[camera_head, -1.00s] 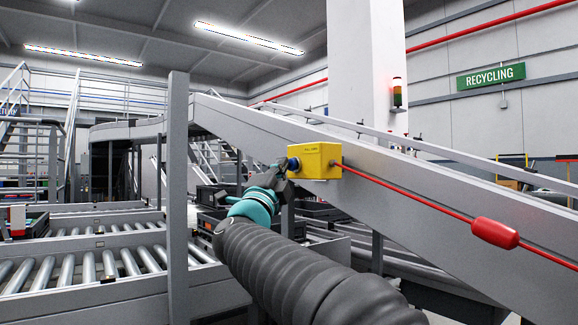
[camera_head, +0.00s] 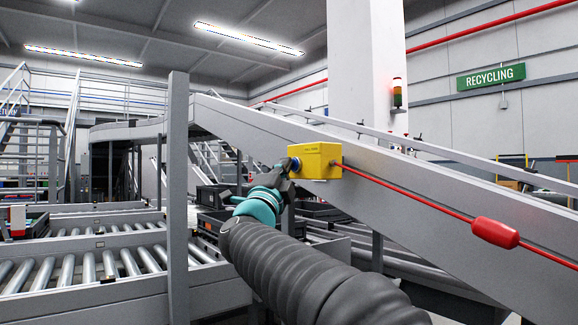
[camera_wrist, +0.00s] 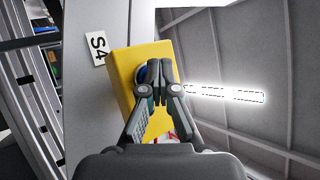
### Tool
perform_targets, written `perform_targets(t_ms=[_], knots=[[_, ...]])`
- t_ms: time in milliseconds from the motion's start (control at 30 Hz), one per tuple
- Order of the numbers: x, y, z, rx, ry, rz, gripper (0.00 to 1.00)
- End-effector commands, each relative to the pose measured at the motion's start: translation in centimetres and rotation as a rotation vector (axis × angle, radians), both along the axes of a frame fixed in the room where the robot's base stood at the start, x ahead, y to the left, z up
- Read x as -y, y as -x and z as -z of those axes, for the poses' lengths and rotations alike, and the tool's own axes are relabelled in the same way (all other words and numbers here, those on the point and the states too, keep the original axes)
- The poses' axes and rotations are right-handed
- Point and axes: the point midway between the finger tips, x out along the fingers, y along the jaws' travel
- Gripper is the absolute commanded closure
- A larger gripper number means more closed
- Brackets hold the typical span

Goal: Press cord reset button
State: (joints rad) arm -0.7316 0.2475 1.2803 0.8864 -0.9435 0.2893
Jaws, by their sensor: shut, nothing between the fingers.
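A yellow pull-cord box (camera_head: 316,161) is mounted on the side of the grey inclined conveyor. Its blue reset button (camera_head: 294,165) is on the left end face of the box. In the wrist view the box (camera_wrist: 123,78) fills the middle, and the blue button (camera_wrist: 141,73) shows beside and behind the fingertips. My gripper (camera_wrist: 158,68) is shut and empty, with its fingertips in front of the button; I cannot tell whether they touch it. In the head view my gripper (camera_head: 286,172) is at the left end of the box.
A red cord (camera_head: 408,197) runs from the box down to the right, with a red handle (camera_head: 495,233) on it. A grey upright post (camera_head: 178,190) stands left of my arm. Roller conveyors (camera_head: 85,265) lie at lower left. A white label "S4" (camera_wrist: 98,48) is near the box.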

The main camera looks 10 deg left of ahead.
Motion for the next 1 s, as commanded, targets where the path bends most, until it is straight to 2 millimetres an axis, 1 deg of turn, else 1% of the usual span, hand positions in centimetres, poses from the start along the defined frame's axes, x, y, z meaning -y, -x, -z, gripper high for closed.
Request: perform_targets(t_ms=[367,800,1000], knots=[[0.0,0.0,0.0,0.0,-0.001,0.001,1.0],[-1.3,1.6,0.0,0.0,-0.001,-0.001,1.0],[-1.5,1.9,0.0,0.0,-0.001,0.001,1.0]])
